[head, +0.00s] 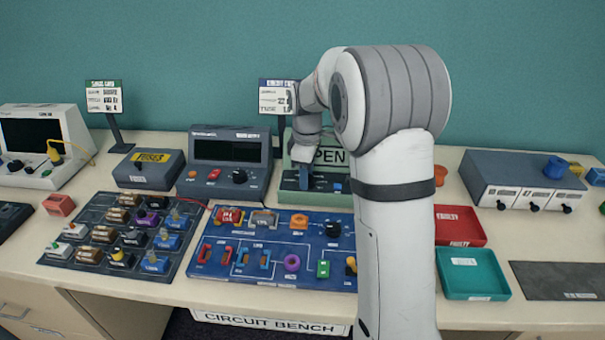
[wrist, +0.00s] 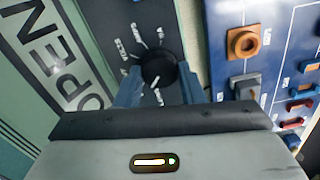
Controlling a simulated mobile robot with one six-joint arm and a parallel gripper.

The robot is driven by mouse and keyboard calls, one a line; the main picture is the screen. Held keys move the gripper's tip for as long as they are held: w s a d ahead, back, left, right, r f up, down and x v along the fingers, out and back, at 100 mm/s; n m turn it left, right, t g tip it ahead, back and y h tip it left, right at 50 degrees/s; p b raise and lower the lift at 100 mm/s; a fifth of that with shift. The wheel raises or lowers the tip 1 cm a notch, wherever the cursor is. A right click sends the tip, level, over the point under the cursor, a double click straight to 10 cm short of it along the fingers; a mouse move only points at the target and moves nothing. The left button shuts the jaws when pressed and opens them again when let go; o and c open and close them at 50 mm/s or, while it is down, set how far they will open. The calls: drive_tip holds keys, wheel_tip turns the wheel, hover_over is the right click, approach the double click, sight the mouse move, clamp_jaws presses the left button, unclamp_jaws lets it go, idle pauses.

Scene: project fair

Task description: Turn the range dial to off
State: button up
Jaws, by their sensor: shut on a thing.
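The range dial (wrist: 159,66) is a round black knob on a dark panel in the wrist view. White tick marks and small labels ring it, too blurred to read, and I cannot tell which mark it points to. My gripper (wrist: 159,82) has one blue-grey finger on each side of the knob and is shut on it. In the head view my gripper (head: 304,176) is at the front panel of the green unit (head: 289,197) with the OPEN display (head: 330,157). The dial is hidden there behind the fingers.
A blue circuit board (head: 225,268) with several coloured parts lies in front of the unit. A dark meter (head: 230,150) with its own black knob stands to the left. Red (head: 458,212) and teal (head: 490,271) trays lie to the right. My arm hides part of the bench.

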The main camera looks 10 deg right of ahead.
drive_tip(key=shift+w+d+r, duration=0.1)
drive_tip(key=shift+d, duration=0.05)
drive_tip(key=o, duration=0.8)
drive_tip(key=shift+o, duration=1.1)
drive_tip(key=shift+r, duration=3.8)
